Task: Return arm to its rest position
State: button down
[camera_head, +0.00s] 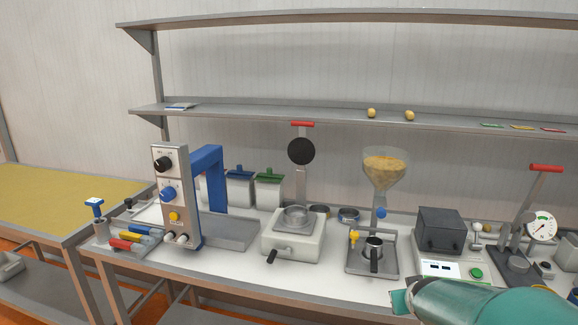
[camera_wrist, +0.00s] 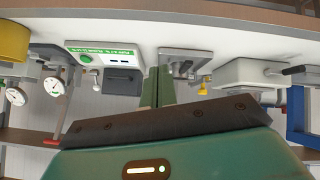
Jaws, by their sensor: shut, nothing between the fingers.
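My gripper (camera_head: 399,301) shows at the bottom right of the head view, at the end of my teal arm, over the front edge of the bench (camera_head: 330,280). In the wrist view, which is upside down, its two green fingers (camera_wrist: 159,72) are together with nothing between them. They overlap the stand of the dispenser in that picture; the gap to it cannot be told. Most of my arm lies outside the head view.
Along the bench stand a blue-armed machine (camera_head: 207,180), a white device with a round pan (camera_head: 295,236), a funnel dispenser (camera_head: 385,170) with a cup (camera_head: 374,252), a dark box (camera_head: 440,230) and a gauge press (camera_head: 541,227). Shelves (camera_head: 260,115) run above.

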jog(key=s+a+r+g+y, duration=0.1)
jog(key=s+a+r, duration=0.1)
jog(key=s+a, duration=0.2)
jog(key=s+a+r+g+y, duration=0.1)
jog(key=s+a, duration=0.3)
jog(key=s, duration=0.6)
jog(key=s+a+r+g, duration=0.1)
jog(key=s+a+r, duration=0.3)
jog(key=s, duration=0.4)
jog(key=shift+a+y, duration=0.25)
jog(key=shift+y, duration=0.15)
